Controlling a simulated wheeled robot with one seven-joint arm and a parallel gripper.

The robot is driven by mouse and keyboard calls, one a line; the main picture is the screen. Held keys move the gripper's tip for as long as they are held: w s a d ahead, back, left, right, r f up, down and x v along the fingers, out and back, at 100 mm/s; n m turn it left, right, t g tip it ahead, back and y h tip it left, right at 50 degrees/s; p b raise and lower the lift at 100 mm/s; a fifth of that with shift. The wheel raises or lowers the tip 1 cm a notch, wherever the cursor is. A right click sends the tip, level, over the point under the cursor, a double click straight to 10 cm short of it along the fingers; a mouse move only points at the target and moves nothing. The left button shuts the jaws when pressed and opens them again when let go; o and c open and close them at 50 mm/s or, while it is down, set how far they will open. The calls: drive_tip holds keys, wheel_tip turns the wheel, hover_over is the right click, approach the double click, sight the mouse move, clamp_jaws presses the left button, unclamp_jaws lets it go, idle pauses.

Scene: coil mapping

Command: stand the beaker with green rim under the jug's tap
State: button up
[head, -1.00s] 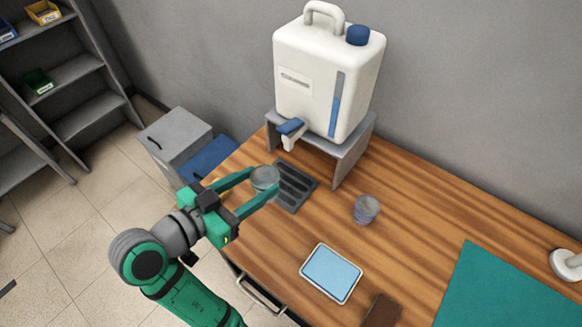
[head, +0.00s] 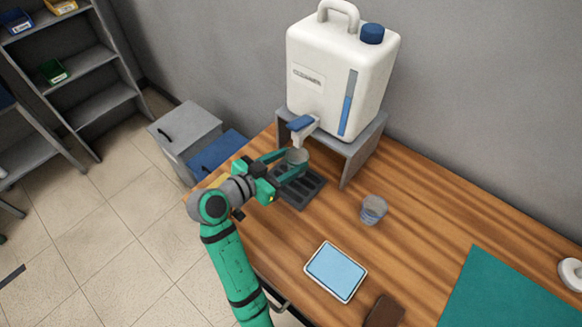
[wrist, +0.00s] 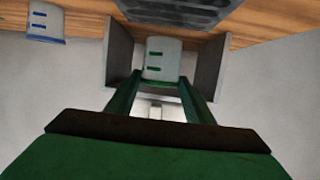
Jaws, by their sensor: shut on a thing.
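The beaker with green rim (head: 297,156) is a small grey cup in my gripper (head: 293,162). In the wrist view the beaker (wrist: 163,58) shows green marks and sits between the two fingertips of my gripper (wrist: 160,82), which is shut on it. In the head view it is just below the jug's tap (head: 303,127), above the dark slotted drip tray (head: 300,190). I cannot tell whether its base touches the tray. The white jug (head: 335,75) with a blue cap stands on a grey stand (head: 352,155).
A second beaker (head: 373,210) stands to the right; in the wrist view it has blue marks (wrist: 46,22). A tablet (head: 335,271), a brown item (head: 385,311) and a teal mat (head: 510,290) lie on the wooden table. The stand's legs flank the beaker in the wrist view.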

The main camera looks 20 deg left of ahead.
sight(290, 168)
drive_tip(key=shift+w+d+f, duration=0.1)
drive_tip(key=shift+w+f, duration=0.05)
drive_tip(key=shift+f, duration=0.8)
drive_tip(key=shift+w+d+f, duration=0.1)
drive_tip(key=shift+w+f, duration=0.05)
drive_tip(key=shift+f, duration=0.75)
drive_tip(key=o, duration=1.1)
drive_tip(key=shift+a+f, duration=0.1)
drive_tip(key=shift+c, duration=0.2)
drive_tip(key=shift+r, duration=0.2)
drive_tip(key=v, duration=1.2)
